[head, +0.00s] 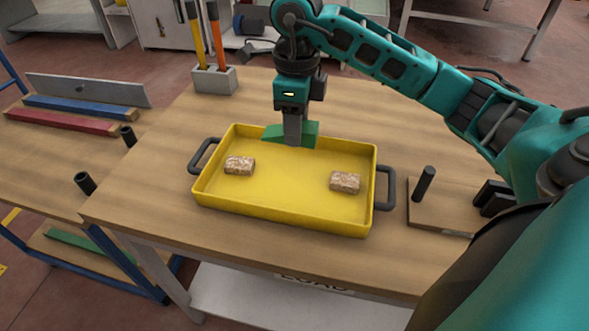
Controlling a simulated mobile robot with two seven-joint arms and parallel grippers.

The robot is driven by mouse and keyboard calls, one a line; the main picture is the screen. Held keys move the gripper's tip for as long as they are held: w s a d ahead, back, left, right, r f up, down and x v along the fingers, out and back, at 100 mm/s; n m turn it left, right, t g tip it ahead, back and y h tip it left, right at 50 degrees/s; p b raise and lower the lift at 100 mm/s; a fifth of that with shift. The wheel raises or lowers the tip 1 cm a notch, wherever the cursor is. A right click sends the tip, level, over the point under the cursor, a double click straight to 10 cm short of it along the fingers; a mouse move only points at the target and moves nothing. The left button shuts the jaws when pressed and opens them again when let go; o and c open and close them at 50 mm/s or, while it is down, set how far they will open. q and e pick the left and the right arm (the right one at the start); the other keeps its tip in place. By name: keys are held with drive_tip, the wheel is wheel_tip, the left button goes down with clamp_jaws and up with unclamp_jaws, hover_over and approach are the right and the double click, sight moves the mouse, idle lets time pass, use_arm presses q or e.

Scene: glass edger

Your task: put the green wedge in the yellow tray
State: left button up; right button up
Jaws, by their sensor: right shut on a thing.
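The yellow tray (290,222) stands on the wooden table, with a dark handle at each end. The green wedge (273,133) is at the tray's far side and covers part of the far wall and rim. My right gripper (292,140) points down and is shut on the wedge; its fingers hide the wedge's middle. I cannot tell whether the wedge touches the tray or hangs just above it. My left gripper is not in view.
Two speckled brown blocks lie in the tray, one left (239,166) and one right (345,182). A grey holder (214,80) with yellow and orange-handled tools stands behind left. A board with a dark peg (424,183) is at right. The tray's middle is clear.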

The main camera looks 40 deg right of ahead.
sight(296, 181)
wheel_tip(296, 181, down, 11)
drive_tip(key=shift+f, duration=0.15)
idle(0.4)
drive_tip(key=shift+f, duration=0.15)
drive_tip(key=o, duration=1.1)
wheel_tip(296, 181, up, 12)
drive_tip(key=shift+r, duration=0.2)
drive_tip(key=shift+s+f, duration=0.1)
